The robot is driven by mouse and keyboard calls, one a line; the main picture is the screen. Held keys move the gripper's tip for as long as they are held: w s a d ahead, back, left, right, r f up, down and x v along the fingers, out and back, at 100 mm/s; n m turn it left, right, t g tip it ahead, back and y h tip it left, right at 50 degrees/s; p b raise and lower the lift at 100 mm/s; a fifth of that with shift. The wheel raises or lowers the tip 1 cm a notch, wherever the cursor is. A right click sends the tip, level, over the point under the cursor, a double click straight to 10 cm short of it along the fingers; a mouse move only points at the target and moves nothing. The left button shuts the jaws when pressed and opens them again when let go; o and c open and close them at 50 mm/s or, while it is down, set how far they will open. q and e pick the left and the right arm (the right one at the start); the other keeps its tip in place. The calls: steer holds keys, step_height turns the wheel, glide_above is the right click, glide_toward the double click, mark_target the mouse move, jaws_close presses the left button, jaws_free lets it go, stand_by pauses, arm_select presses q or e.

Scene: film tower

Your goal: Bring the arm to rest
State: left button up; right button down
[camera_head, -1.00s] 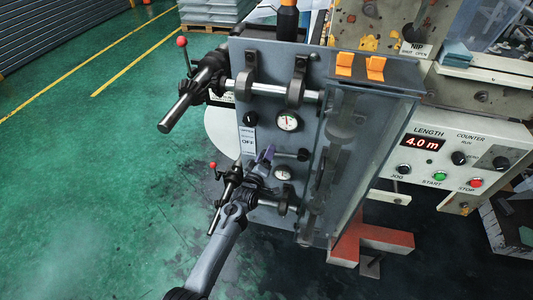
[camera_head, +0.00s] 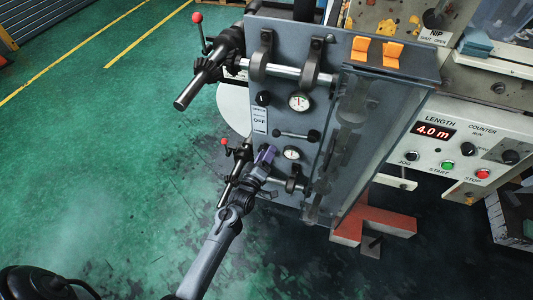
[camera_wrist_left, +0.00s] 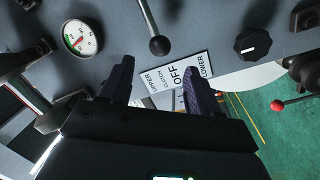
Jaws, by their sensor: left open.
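My left gripper (camera_head: 265,155) is in front of the lower part of the grey control panel (camera_head: 262,195), at the end of my left arm. Its purple jaws are apart and empty, and the gap between them also shows in the left wrist view (camera_wrist_left: 156,88). A horizontal lever with black ends (camera_head: 297,135) is just above and right of the jaws. The lever's ball end (camera_wrist_left: 159,45) is beyond the jaws in the wrist view, not between them. The OFF clutch label (camera_wrist_left: 176,75) lies behind the jaws there. My right gripper is not seen.
Two gauges (camera_head: 299,102) and a black knob (camera_head: 263,98) are on the panel. Shafts with red-knobbed handles (camera_head: 197,18) stick out at its left side. A counter box (camera_head: 435,145) reading 4.0 m is at the right. Green floor at left is clear.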

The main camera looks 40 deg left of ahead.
arm_select(q)
steer(key=s+d+f+m+g+h, duration=0.1)
steer(key=s+f+m, duration=0.1)
steer(key=s, duration=0.4)
steer(key=s+d+f+m+g+h, duration=0.1)
steer(key=s+d+f+m+h, duration=0.15)
steer(key=s, duration=0.35)
steer(key=s+d+r+m+g, duration=0.35)
steer(key=s+m+g, duration=0.2)
steer(key=s, duration=0.45)
steer(key=s+d+r+m+g, duration=0.3)
steer(key=s+d+m+g, duration=0.3)
steer(key=s, duration=0.4)
step_height(320, 180, up, 38)
steer(key=a+g+p, duration=0.1)
steer(key=p, duration=3.8)
steer(key=shift+s+a+f, duration=0.15)
steer(key=shift+s+f, duration=0.05)
steer(key=shift+s, duration=0.15)
steer(key=shift+h, duration=0.25)
